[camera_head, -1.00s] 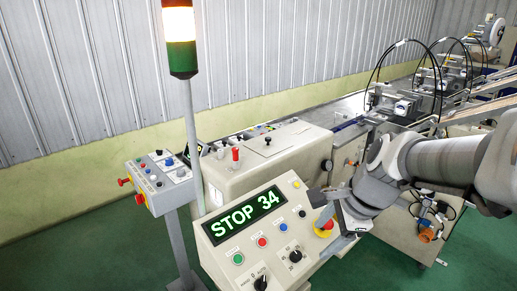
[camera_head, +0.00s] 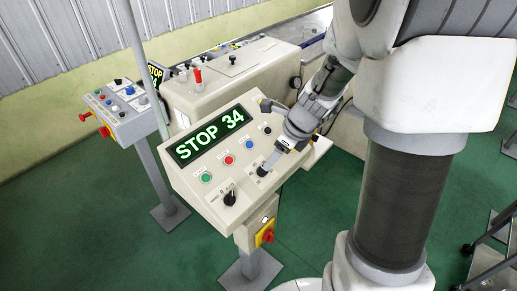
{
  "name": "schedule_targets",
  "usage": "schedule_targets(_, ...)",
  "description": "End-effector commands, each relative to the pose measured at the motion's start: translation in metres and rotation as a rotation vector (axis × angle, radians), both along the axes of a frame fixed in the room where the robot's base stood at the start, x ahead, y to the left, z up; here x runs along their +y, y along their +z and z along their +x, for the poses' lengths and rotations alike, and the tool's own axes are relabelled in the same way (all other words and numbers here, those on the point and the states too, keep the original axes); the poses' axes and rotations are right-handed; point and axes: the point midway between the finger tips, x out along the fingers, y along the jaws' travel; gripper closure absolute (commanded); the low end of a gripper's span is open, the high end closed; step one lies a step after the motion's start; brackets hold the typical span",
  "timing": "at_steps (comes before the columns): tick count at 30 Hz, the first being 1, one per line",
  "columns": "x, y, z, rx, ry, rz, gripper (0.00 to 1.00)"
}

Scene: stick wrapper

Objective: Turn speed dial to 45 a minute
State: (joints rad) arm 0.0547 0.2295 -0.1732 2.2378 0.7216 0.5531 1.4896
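The control panel (camera_head: 212,202) is a sloped cream box whose green display (camera_head: 210,136) reads STOP 34. On its lower face are two black rotary dials: one at the front left (camera_head: 230,198), and one farther right (camera_head: 262,170), beside my gripper. Their scale marks are too small to read, so I cannot tell which is the speed dial. My gripper (camera_head: 266,134) is over the panel's right part, its fingers spread apart. One finger reaches down close to the right dial; I cannot tell if they touch. The other is near the black knob by the display.
Green (camera_head: 206,177), red (camera_head: 229,160) and blue (camera_head: 249,146) buttons sit between display and dials. A yellow box with a red switch (camera_head: 265,235) is on the pedestal below. A second, smaller control box (camera_head: 122,122) stands at left. Green floor is open in front.

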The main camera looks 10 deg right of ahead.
Motion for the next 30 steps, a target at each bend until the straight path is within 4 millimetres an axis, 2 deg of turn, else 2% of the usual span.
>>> schedule_targets(1, 0.003, -0.014, 0.003, 0.005, 0.0, 0.002, 0.31)
schedule_targets(3, 0.006, -0.028, 0.007, 0.004, -0.002, 0.001, 0.31)
schedule_targets(9, 0.015, -0.057, 0.016, 0.003, 0.001, 0.001, 0.31)
schedule_targets(15, 0.019, -0.068, 0.021, 0.0, 0.001, 0.0, 0.31)
schedule_targets(23, 0.019, -0.069, 0.022, -0.001, 0.001, 0.0, 0.31)
schedule_targets(24, 0.019, -0.069, 0.022, -0.001, 0.001, 0.0, 0.33)
schedule_targets(26, 0.019, -0.069, 0.022, 0.0, 0.001, 0.0, 0.44)
schedule_targets(30, 0.019, -0.069, 0.022, 0.0, 0.001, 0.0, 0.69)
